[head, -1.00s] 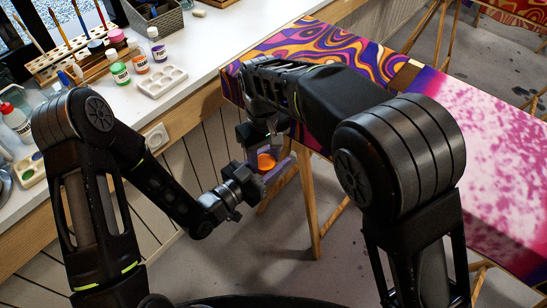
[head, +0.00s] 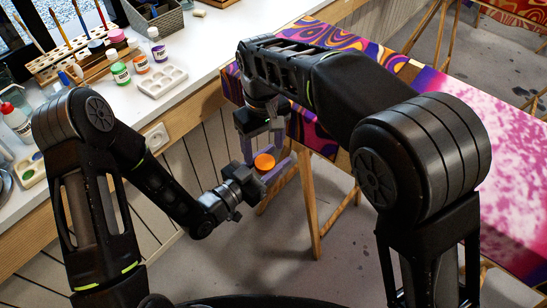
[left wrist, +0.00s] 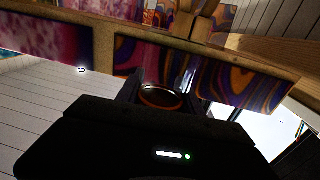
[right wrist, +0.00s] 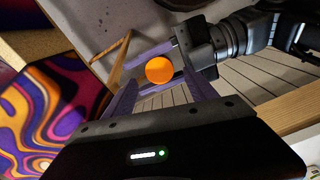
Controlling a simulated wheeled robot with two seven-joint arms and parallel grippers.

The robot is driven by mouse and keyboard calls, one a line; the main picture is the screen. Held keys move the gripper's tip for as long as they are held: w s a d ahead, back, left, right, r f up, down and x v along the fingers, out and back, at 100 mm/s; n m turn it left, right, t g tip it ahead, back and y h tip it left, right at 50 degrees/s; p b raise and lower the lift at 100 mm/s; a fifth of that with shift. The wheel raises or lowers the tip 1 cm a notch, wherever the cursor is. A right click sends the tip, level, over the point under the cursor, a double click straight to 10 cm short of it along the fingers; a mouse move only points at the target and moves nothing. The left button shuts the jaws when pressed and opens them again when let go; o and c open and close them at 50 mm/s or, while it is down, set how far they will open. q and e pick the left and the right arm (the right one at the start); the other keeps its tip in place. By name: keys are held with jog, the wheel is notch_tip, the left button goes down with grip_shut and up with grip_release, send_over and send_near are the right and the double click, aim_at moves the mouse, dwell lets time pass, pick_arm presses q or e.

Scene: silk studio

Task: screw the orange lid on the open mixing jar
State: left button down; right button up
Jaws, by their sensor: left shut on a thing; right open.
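The orange lid (head: 264,162) is a round disc on top of the mixing jar, held out over the floor. In the right wrist view the lid (right wrist: 159,70) faces me, round and flat. My left gripper (head: 268,175) is shut on the jar, its purple fingers on either side. The left wrist view shows the jar (left wrist: 160,97) dark, with an orange rim, between the fingers. Most of the jar's body is hidden, and I cannot tell how tightly the lid sits. My right gripper (head: 263,143) is open just above the lid, apart from it, its fingers spread around empty space.
A white workbench (head: 190,98) with a paint palette (head: 162,81) and several paint bottles runs along the left. A table with a swirl-patterned cloth (head: 312,40) stands behind and right of the grippers, close to my right arm. Open floor (head: 285,240) lies below the jar.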

aim_at(265, 161)
jog(key=shift+c, duration=0.3)
jog(key=shift+r, duration=0.15)
jog(key=shift+c, duration=0.6)
jog(key=shift+r+n, duration=0.4)
jog(key=shift+c, duration=0.5)
notch_tip(265, 161, up, 2)
jog(key=shift+d+r+n, duration=0.1)
jog(key=shift+r+n, duration=0.15)
jog(key=shift+n, duration=0.95)
jog(key=shift+f, duration=0.15)
jog(key=shift+f, duration=3.9)
